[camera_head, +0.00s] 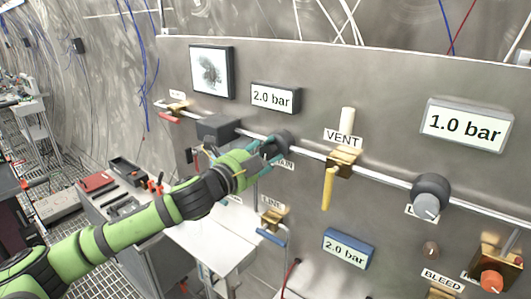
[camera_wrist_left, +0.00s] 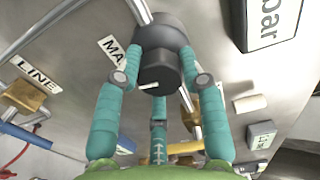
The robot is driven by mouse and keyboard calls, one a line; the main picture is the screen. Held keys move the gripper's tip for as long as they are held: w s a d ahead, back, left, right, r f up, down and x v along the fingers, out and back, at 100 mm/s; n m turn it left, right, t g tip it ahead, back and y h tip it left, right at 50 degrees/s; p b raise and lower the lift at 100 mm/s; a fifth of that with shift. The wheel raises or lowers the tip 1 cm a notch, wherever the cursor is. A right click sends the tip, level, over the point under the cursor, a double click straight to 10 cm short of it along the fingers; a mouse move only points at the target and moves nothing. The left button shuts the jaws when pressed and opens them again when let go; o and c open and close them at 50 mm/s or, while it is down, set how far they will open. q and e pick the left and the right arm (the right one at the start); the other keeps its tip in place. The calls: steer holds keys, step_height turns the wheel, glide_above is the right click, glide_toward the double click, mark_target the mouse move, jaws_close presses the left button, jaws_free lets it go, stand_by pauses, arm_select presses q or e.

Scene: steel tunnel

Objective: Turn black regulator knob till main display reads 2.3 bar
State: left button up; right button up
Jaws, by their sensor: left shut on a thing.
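The black regulator knob (camera_head: 284,139) sits on the pipe beside a partly covered label ending in "AIN". In the left wrist view the knob (camera_wrist_left: 158,48) is dark, with a white pointer line on its front. My left gripper (camera_head: 271,146) is shut on the knob, its teal fingers around it; they also show in the wrist view (camera_wrist_left: 161,78). A dark-framed display (camera_head: 272,98) above the knob reads 2.0 bar. My right gripper is not in view.
A yellow-handled VENT valve (camera_head: 329,187) is right of the knob. Further right are another dark knob (camera_head: 431,190) and a 1.0 bar display (camera_head: 465,126). Below are a blue-handled LINE valve (camera_head: 271,237) and a blue-framed 2.0 bar display (camera_head: 348,249). A grey box (camera_head: 218,127) is left.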

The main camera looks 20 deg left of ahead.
arm_select(q)
steer(key=shift+r+m, duration=0.25)
steer(key=shift+m, duration=0.65)
steer(key=shift+f, duration=0.1)
steer(key=o, duration=1.2)
steer(key=shift+d, duration=0.1)
steer(key=shift+c, duration=0.2)
steer(key=shift+f, duration=0.1)
steer(key=shift+s, duration=0.1)
steer(key=shift+s, duration=0.15)
steer(key=v, duration=1.1)
steer(key=shift+s, duration=0.3)
